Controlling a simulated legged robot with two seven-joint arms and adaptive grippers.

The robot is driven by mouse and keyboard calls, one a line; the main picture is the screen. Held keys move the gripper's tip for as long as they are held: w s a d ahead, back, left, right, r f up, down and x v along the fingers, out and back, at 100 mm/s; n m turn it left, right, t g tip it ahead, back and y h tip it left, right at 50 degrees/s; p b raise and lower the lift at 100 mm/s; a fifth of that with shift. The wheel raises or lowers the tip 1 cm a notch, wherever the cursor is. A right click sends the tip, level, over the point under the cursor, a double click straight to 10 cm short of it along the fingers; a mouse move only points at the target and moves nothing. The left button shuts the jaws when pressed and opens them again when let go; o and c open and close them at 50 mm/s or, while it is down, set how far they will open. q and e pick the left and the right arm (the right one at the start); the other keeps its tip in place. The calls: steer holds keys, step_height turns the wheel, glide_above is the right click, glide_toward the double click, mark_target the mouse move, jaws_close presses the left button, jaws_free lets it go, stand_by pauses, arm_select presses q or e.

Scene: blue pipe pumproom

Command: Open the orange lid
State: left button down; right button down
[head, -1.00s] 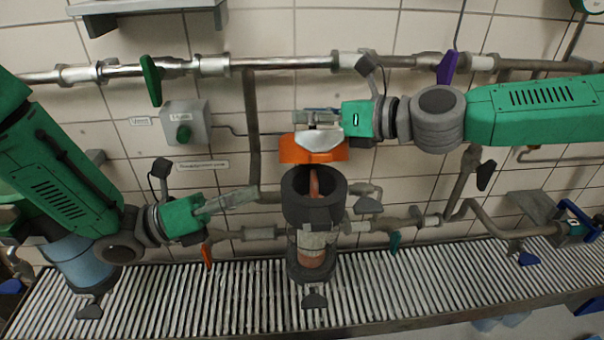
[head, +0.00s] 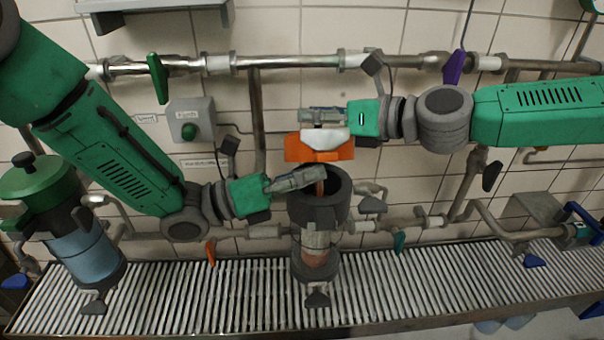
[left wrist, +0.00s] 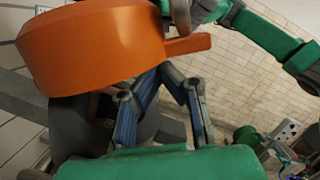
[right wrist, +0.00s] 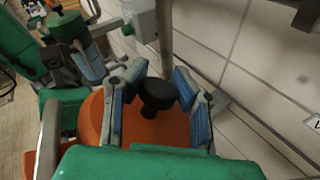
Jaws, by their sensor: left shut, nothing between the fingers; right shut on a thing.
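The orange lid (head: 342,152) is raised above the open dark grey container (head: 318,210), clear of its rim. My right gripper (head: 318,115) is shut on the lid's black knob, which shows between the fingers in the right wrist view (right wrist: 156,93). The lid's orange top spreads beneath it there. My left gripper (head: 316,177) is shut and empty, with its fingertips over the container's opening, just below the lid. Whether it touches the rim I cannot tell. In the left wrist view the lid (left wrist: 95,48) looms large in front of the left fingers and hides part of the container.
A green-lidded blue container (head: 85,255) stands at the left on the slatted grate (head: 200,310). A metal pipe with a green valve handle (head: 157,78) and a purple one (head: 454,68) runs along the tiled wall. A grey box (head: 190,122) sits behind my left arm.

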steer(key=shift+w+d, duration=0.25)
arm_select(q)
steer(key=shift+w+a+r, duration=0.1)
steer(key=shift+w+r, duration=0.55)
steer(key=shift+r, duration=0.1)
arm_select(e)
steer(key=shift+a+f, duration=0.1)
steer(key=c, duration=1.3)
jaws_free()
steer(key=shift+o, duration=0.6)
arm_select(q)
steer(key=shift+d, duration=0.3)
arm_select(e)
steer(key=shift+s+d+f, duration=0.1)
steer(key=shift+d, duration=0.1)
steer(key=shift+s, duration=0.1)
